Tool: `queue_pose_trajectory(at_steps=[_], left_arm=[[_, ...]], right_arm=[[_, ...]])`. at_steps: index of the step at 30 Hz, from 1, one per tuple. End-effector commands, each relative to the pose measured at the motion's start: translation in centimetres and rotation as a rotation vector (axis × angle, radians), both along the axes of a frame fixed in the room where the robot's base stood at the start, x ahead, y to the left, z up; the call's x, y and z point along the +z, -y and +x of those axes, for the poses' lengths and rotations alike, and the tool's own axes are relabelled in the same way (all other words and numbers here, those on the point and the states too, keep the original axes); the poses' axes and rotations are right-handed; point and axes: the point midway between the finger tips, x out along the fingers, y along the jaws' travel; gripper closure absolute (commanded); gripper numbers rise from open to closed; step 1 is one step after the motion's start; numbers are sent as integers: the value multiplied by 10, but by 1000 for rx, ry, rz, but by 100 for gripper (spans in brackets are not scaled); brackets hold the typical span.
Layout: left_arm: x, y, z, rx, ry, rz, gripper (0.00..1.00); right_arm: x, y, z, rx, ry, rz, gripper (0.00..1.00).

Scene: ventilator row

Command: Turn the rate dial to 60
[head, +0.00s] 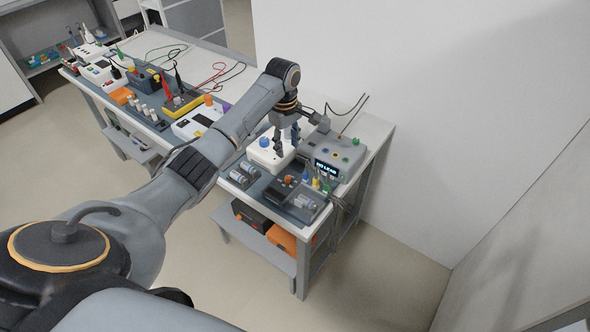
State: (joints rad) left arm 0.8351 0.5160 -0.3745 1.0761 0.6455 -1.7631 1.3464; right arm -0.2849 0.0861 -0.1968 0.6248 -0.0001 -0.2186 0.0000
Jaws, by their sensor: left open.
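My left gripper (286,141) is open and points down over a white box-shaped device (259,158) on the bench. A blue knob (265,142) sits on top of this device, just left of the fingers. Right of the gripper stands a grey device (345,151) with coloured knobs or sockets and a small dark display (326,170) that seems to read "NO LEAD". The rate dial's scale and pointer are too small to read, and I cannot tell which knob it is. The fingers hide part of the white device's top. My right gripper is not in view.
The long bench (376,143) holds several devices, cables and trays to the left. A dark tray (268,190) with cylinders and a black box lies in front. An orange case (283,240) sits on the lower shelf. A white wall (420,120) stands behind.

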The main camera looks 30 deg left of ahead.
Motion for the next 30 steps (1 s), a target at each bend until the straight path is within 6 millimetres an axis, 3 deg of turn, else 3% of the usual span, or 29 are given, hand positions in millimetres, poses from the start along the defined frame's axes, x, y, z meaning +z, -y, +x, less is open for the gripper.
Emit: queue_pose_trajectory(at_steps=[9,16,22,30], left_arm=[[-63,1,1,-1,-4,0,57],[-108,1,2,-1,-3,1,57],[-127,1,3,-2,0,1,57],[-130,1,4,-2,2,2,57]], right_arm=[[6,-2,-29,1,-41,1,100],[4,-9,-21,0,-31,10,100],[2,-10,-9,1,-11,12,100],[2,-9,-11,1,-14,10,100]])
